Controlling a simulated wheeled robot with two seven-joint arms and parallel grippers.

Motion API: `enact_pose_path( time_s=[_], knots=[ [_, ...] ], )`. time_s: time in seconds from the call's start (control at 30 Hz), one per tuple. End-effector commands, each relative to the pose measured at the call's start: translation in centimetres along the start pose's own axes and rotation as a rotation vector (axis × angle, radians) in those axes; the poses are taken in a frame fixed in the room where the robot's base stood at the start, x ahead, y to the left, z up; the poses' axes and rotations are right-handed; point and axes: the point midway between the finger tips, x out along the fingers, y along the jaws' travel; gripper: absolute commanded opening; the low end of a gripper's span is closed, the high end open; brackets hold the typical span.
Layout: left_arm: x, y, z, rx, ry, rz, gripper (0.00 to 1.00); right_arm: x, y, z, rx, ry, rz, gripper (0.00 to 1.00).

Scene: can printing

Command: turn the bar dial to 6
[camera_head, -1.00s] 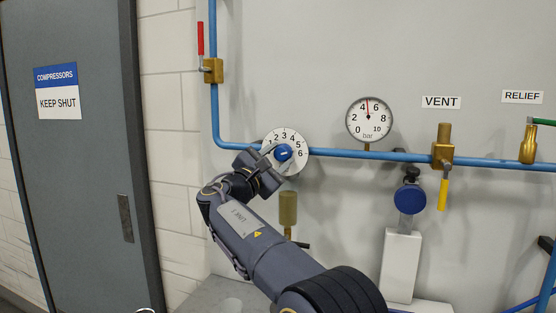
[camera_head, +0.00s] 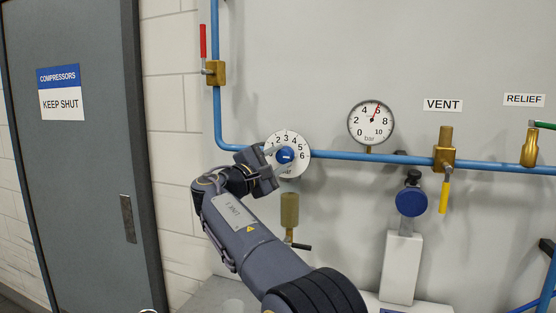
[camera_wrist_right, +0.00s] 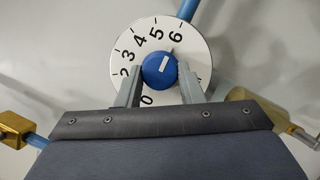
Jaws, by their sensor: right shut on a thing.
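The white dial plate (camera_head: 302,167) is on the grey wall, numbered up to 6. Its blue knob (camera_head: 285,154) also shows in the wrist view (camera_wrist_right: 158,71). A short white mark on the knob points up and right in the wrist view, roughly toward the 6. My right gripper (camera_wrist_right: 161,84) is shut on the knob, with one finger on each side of it. The round bar gauge (camera_head: 357,121) is right of the dial. My left gripper is not in view.
A blue pipe (camera_head: 335,154) runs along the wall near the dial. A red-handled valve (camera_head: 215,72) is above left, and a yellow-handled vent valve (camera_head: 444,157) is to the right. A brass fitting (camera_head: 289,210) sits just below the dial.

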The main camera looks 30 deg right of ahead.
Motion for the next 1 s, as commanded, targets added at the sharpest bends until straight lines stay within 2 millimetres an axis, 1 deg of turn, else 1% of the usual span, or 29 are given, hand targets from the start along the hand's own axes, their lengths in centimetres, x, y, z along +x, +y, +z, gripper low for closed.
enact_pose_path(
  time_s=[0.1, 0.13, 0.27, 0.3, 0.53, 0.63, 0.67, 0.9, 1.0],
  knots=[
    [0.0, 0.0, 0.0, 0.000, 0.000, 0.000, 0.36, 0.2, 0.1, 0.2, 0.000, -0.003, 0.002, 0.11],
    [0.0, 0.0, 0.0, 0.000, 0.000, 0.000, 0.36, 0.2, 0.1, 0.2, 0.000, -0.003, 0.003, 0.36],
    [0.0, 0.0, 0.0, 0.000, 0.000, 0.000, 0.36, 0.2, 0.1, 0.2, 0.000, -0.003, 0.002, 0.54],
    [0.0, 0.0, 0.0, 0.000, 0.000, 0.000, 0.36, 0.2, 0.1, 0.2, 0.000, -0.003, 0.002, 0.56],
    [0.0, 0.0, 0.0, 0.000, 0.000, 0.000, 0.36, 0.1, 0.1, 0.1, -0.001, -0.002, 0.002, 0.56],
    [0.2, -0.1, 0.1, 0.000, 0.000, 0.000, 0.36, -0.5, 0.0, 0.0, -0.001, 0.000, 0.003, 0.56],
    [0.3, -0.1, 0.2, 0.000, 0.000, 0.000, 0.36, -0.8, -0.1, 0.0, -0.001, 0.001, 0.003, 0.56],
    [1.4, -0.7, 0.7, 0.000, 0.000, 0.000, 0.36, -4.9, -0.1, -0.1, 0.000, 0.001, 0.004, 0.56],
    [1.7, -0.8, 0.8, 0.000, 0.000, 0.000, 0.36, -6.3, -0.1, 0.0, 0.000, -0.001, 0.004, 0.56]
  ],
)
